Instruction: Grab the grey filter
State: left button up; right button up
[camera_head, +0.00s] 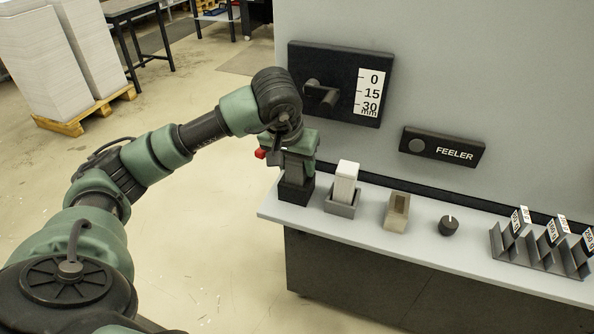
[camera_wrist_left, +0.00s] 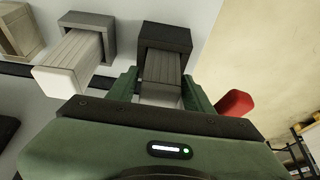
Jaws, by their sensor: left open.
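The grey filter (camera_wrist_left: 162,68) is a ribbed grey block standing in a black socket (camera_head: 296,191) at the left end of the shelf. The black socket also shows in the left wrist view (camera_wrist_left: 165,38). My left gripper (camera_head: 297,172) is directly above this socket, pointing down. In the left wrist view my left gripper (camera_wrist_left: 160,92) is open, with a finger on each side of the grey filter. Whether the fingers touch it cannot be told. My right gripper is in neither view.
Beside it, a white filter (camera_head: 347,178) stands in a grey socket (camera_head: 342,209). A black panel with a handle (camera_head: 320,94) is on the wall behind.

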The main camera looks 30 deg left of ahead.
pick_arm(q)
jog(key=shift+w+a+f, duration=0.1)
jog(key=shift+w+f, duration=0.1)
jog(key=shift+f, duration=0.2)
jog(key=shift+r, duration=0.1)
grip_shut()
